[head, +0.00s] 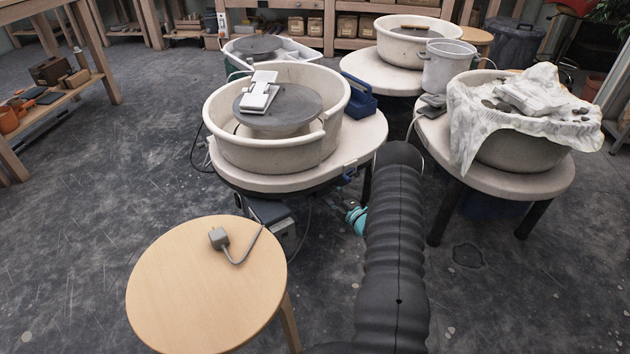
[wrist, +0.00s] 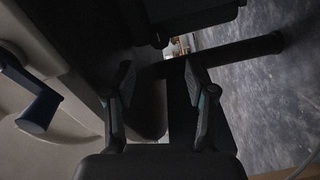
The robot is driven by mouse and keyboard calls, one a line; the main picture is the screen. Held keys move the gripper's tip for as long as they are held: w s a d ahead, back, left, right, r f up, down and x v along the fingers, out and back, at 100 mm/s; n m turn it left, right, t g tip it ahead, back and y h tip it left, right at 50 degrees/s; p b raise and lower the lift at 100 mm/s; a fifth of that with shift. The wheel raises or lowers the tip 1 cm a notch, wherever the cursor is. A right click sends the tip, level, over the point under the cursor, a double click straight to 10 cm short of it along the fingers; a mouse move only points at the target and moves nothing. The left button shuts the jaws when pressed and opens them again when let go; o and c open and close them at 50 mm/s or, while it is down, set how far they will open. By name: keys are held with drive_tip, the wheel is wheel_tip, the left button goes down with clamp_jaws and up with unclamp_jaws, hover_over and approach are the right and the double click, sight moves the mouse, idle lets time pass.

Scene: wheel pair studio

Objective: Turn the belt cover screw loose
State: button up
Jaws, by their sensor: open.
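The front pottery wheel stands on a cream oval table (head: 350,150) with a splash basin (head: 262,150) on top. Dark parts show under its rim in the head view, but I cannot make out the belt cover or its screw there. In the wrist view my gripper (wrist: 160,78) is open, its two fingers apart. A dark surface (wrist: 85,40) lies beyond and left of the fingers, in deep shade. No screw can be told for sure there. My dark arm hides part of the table's right side in the head view.
A blue tool caddy (head: 358,100) sits on the wheel table. A second wheel with a draped cloth (head: 530,105) stands right. Open floor (head: 90,200) lies left.

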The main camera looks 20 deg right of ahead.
drive_tip(key=x, duration=0.9)
drive_tip(key=shift+w, duration=0.15)
clamp_jaws()
drive_tip(key=shift+n+b, duration=2.05)
drive_tip(key=shift+n, duration=0.35)
unclamp_jaws()
